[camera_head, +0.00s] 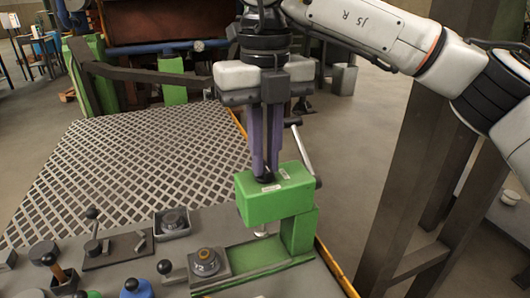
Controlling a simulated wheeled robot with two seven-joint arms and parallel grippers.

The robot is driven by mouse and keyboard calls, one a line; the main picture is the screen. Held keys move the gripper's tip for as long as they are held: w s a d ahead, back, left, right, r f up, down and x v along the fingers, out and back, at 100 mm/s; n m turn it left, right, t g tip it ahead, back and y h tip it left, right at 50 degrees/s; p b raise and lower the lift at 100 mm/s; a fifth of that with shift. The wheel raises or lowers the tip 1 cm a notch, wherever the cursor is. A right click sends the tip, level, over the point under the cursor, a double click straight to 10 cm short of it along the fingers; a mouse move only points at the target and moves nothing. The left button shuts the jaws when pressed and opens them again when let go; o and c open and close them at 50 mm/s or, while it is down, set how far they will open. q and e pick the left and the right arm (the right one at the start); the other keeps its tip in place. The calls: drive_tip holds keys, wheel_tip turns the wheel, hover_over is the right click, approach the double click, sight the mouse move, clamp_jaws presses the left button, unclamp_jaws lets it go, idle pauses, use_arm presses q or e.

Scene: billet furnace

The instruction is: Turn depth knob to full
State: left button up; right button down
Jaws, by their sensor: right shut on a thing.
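My right gripper (264,174) comes down from above, with its two long purple fingers pointing straight down. The fingertips are shut on a small dark knob (265,179) on the top face of the green box (262,203). The fingers hide most of the knob, so its pointer or setting cannot be made out. Small white labels (271,188) lie beside it on the box, too small to read. My left gripper is not in view.
A metal lever (302,148) sticks up at the right side of the green box, close to the fingers. The grey console (130,270) carries several levers, buttons and a round dial (205,262). A brown steel post (400,170) stands to the right. Grating floor (130,160) lies behind.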

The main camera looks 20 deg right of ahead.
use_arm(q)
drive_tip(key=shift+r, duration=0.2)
use_arm(e)
drive_tip(key=shift+r, duration=0.1)
drive_tip(key=n+p, duration=0.2)
drive_tip(key=n, duration=0.1)
drive_tip(key=shift+r, duration=0.1)
drive_tip(key=n+p, duration=0.1)
drive_tip(key=n, duration=0.3)
drive_tip(key=shift+n+p, duration=0.55)
drive_tip(key=shift+n, duration=0.25)
drive_tip(key=n, duration=0.2)
drive_tip(key=shift+n+p, duration=0.4)
drive_tip(key=n, duration=0.2)
drive_tip(key=shift+n+p, duration=0.3)
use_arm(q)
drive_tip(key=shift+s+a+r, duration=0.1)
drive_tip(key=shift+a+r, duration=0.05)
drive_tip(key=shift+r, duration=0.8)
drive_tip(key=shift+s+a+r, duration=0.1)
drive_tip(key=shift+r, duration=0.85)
use_arm(e)
drive_tip(key=shift+n, duration=1.6)
use_arm(q)
drive_tip(key=shift+p, duration=0.3)
use_arm(e)
drive_tip(key=shift+n, duration=0.3)
drive_tip(key=c, duration=1.8)
unclamp_jaws()
